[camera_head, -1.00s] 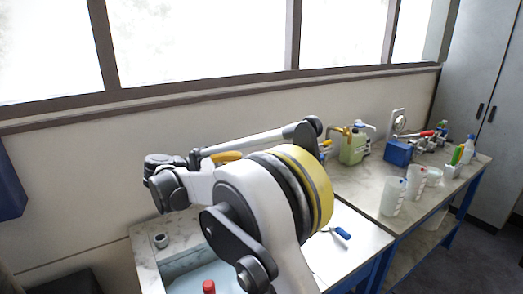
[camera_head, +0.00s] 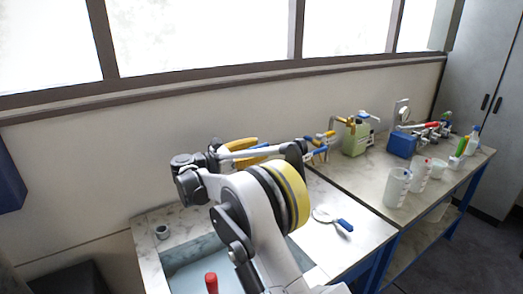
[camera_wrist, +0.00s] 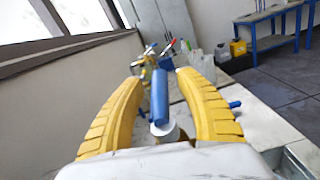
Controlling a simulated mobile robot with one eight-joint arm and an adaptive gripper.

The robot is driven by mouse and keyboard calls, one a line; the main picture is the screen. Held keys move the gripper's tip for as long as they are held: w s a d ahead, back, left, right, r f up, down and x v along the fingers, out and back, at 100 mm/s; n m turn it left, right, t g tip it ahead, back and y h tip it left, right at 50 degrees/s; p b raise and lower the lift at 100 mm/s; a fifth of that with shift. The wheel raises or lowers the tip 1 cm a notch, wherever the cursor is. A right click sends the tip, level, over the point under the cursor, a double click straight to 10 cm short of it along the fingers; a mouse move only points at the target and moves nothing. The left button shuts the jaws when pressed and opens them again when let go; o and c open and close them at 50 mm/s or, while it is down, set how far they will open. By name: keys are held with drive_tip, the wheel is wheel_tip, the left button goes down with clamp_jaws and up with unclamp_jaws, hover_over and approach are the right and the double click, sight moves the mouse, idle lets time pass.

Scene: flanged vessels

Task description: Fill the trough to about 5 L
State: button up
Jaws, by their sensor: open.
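The trough (camera_head: 190,262) appears to be the pale basin set in the marble-look bench at the lower left of the head view; my arm covers part of it. Its water level cannot be read. My gripper (camera_wrist: 158,82) is open, its two yellow fingers pointing along the wall. A blue bar-like handle (camera_wrist: 160,98) stands between the fingers in the wrist view, with a white round part below it. No grip on it shows. In the head view my yellow fingers (camera_head: 243,148) show behind my arm. Taps with blue and yellow handles (camera_head: 318,148) are at the wall to the right.
A red-topped handle (camera_head: 211,281) rises at the trough's front. A blue-handled round tool (camera_head: 333,221) lies on the bench. To the right stand a green jug (camera_head: 355,139), a blue box (camera_head: 402,145) and translucent beakers (camera_head: 397,187). Floor is free at the right.

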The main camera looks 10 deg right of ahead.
drive_tip(key=shift+w+d, duration=0.2)
drive_tip(key=shift+d, duration=0.4)
clamp_jaws()
